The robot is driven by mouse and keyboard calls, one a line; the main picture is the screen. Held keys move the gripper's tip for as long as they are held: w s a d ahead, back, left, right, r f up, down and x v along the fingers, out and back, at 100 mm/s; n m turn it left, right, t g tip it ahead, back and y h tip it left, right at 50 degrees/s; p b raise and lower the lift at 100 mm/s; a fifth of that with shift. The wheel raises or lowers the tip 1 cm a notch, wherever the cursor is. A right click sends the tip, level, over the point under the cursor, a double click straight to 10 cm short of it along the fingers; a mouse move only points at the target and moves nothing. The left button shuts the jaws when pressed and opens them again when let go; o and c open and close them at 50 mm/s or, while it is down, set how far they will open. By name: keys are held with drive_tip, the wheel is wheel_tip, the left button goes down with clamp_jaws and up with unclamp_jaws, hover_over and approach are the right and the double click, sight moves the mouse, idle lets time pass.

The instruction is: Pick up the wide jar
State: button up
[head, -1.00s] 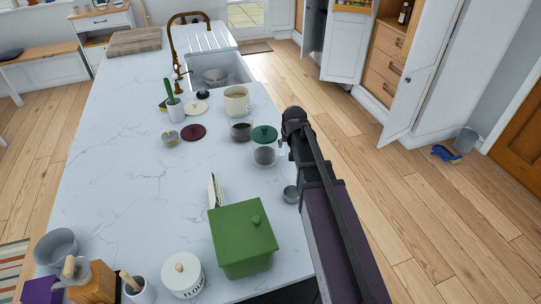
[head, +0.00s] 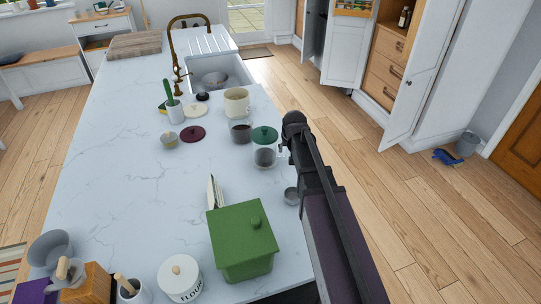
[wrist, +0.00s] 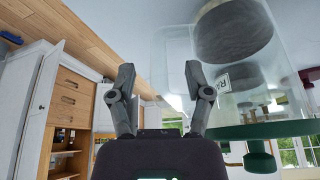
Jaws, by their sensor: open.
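A clear glass jar with dark contents (head: 265,158) and a green lid (head: 264,134) stands on the counter and looks like the wide jar. In the wrist view the jar (wrist: 234,35) appears upside down at the upper right, with a small label and its green lid (wrist: 265,131). My gripper (wrist: 160,82) is open, with nothing between its fingers. The jar is to the right of the fingers in that view. In the head view my gripper (head: 285,150) is just right of the jar, partly hidden by my arm.
A shorter jar (head: 240,132) and a cream pot (head: 236,102) stand behind the jar. A small metal cup (head: 291,196) is beside my arm. A green box (head: 242,243) and a flour canister (head: 180,280) are nearer. The counter's left middle is clear.

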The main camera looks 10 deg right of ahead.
drive_tip(key=shift+b+x, duration=1.25)
drive_tip(key=shift+x, duration=0.45)
drive_tip(key=shift+c, duration=0.3)
clamp_jaws()
